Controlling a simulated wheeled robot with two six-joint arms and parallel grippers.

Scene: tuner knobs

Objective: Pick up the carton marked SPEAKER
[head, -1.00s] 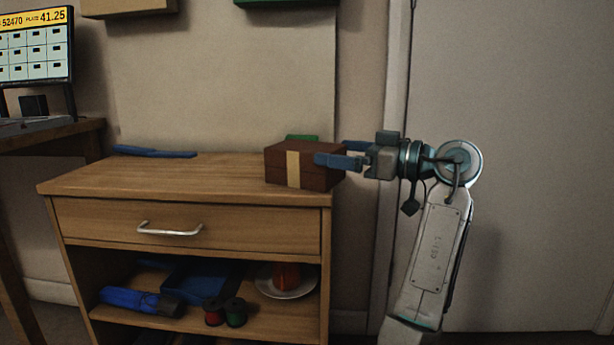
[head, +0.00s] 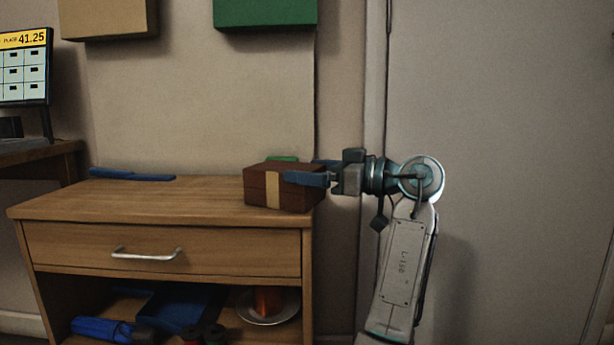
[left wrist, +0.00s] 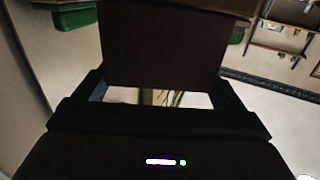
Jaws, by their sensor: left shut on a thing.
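A dark brown carton (head: 283,187) with a tan band sits at the right end of the cabinet top. I can read no SPEAKER marking on it. My left gripper (head: 318,170) reaches it from the right, with its blue fingers shut on the carton's sides. In the left wrist view the carton (left wrist: 160,45) fills the space between the fingers. I cannot tell whether it is lifted clear of the wood. My right gripper is not in view.
The wooden cabinet (head: 110,208) has a drawer, and below it a shelf with a plate (head: 268,310) and a blue roll (head: 100,329). A blue object (head: 132,174) lies at the back left of the top. A green thing (head: 283,158) shows behind the carton.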

